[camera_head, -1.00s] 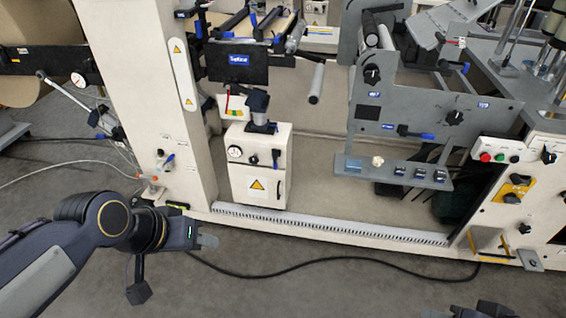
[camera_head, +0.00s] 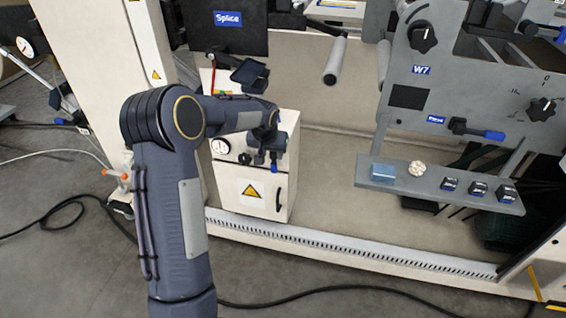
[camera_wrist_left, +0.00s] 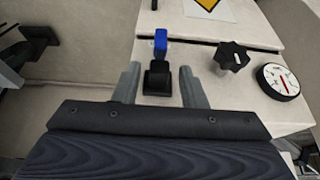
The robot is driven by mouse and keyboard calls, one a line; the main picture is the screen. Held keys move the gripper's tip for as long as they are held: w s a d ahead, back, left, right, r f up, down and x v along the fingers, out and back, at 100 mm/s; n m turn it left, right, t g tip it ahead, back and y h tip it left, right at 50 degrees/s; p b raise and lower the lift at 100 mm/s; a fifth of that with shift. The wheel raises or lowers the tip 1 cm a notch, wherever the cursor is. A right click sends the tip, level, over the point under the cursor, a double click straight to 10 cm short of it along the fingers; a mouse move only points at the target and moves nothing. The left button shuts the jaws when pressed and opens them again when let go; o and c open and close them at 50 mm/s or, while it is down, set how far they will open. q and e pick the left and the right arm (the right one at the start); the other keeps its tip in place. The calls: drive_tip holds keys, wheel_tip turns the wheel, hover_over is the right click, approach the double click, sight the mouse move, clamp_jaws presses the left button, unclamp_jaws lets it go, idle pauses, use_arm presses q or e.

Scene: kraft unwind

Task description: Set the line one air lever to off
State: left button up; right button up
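A black lever with a blue tip (camera_wrist_left: 160,42) sits on the front of a cream cabinet (camera_head: 287,196). In the head view only its blue tip (camera_head: 274,169) shows below my gripper. My left gripper (camera_head: 268,150) is in front of the cabinet's upper part. In the left wrist view the gripper (camera_wrist_left: 158,82) is open, with one finger on each side of the lever's black base and a gap on both sides. The wrist view is turned over, with the yellow warning label at the top. No line name is readable on the lever. My right gripper is not in view.
A round gauge (camera_head: 221,146) and a black knob (camera_wrist_left: 231,56) are beside the lever. A grey panel (camera_head: 408,95) with knobs and another blue-handled lever (camera_head: 485,134) stands right. A perforated white strip (camera_head: 330,244) runs along the machine's base.

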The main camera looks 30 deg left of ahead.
sight(273, 159)
use_arm(q)
drive_tip(key=b+x, duration=0.1)
drive_tip(key=x, duration=0.6)
drive_tip(key=shift+w+f, duration=0.15)
drive_tip(key=shift+f, duration=0.1)
clamp_jaws()
